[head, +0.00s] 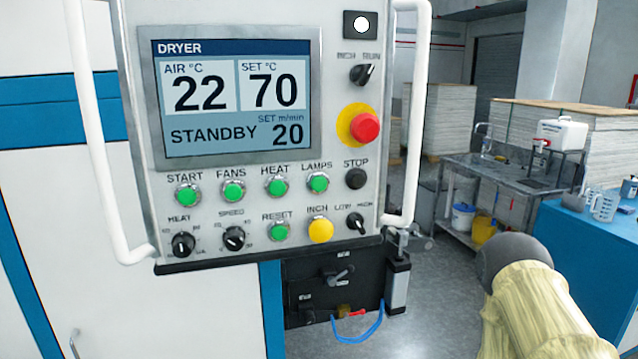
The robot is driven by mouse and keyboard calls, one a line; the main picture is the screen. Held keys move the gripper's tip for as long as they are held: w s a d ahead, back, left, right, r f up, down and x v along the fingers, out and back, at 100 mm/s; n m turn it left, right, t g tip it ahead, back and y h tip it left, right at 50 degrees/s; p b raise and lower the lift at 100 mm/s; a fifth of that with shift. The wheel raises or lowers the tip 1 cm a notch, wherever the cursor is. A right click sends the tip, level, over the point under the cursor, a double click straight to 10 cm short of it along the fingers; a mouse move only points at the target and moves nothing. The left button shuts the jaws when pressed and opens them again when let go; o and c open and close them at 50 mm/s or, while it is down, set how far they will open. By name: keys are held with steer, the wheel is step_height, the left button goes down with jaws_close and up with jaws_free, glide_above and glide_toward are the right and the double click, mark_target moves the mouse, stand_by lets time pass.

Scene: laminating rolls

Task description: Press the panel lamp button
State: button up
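The control panel (215,260) hangs upright in front of me at the left and centre of the head view. The lamp button (317,183) is a round green push button in a metal ring under the label LAMPS. It sits at the right end of the row of green buttons, left of the black STOP button (355,179). Nothing covers it. A part of my arm in a pale yellow sleeve with a dark rounded end shows at the lower right, apart from the panel. No gripper fingers show.
White tubular handles (407,110) flank the panel on both sides. A red emergency knob (365,127) on a yellow base sticks out above STOP. A steel sink bench (470,167), paper stacks (455,112) and a blue bench (570,250) stand at the right. Grey floor is clear between.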

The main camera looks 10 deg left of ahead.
jaws_close()
stand_by(1.1)
